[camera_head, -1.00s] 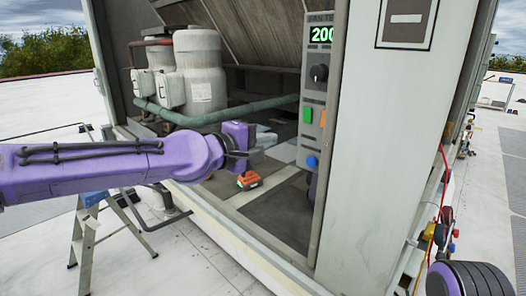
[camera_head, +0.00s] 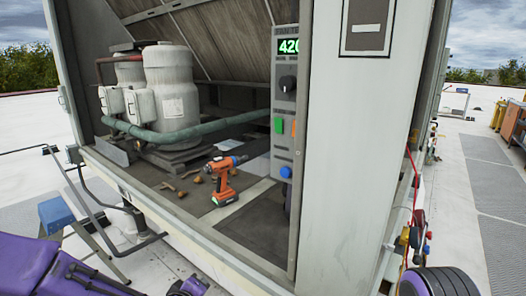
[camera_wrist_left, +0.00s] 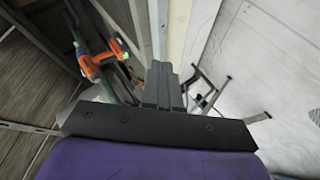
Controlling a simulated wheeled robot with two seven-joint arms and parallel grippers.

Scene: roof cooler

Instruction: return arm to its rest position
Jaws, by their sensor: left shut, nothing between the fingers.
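My left arm (camera_head: 45,270) is low in the bottom left corner of the head view. Part of my left gripper (camera_head: 187,287) shows at the bottom edge, outside the cooler housing and low in front of it. In the left wrist view, the fingers of my left gripper (camera_wrist_left: 163,85) are together, with nothing between them. An orange drill (camera_head: 223,182) stands on the cooler's floor, apart from the gripper. It also shows in the left wrist view (camera_wrist_left: 97,62). Only a rounded purple and black part of my right arm (camera_head: 440,283) shows at the bottom right; its gripper is out of view.
The open cooler housing has a control panel (camera_head: 287,105) with a knob, buttons and a display reading 420. Tanks (camera_head: 170,100) and a green pipe (camera_head: 185,132) are inside. Several small brown pieces lie near the drill. A stepladder (camera_head: 85,225) stands by my left arm.

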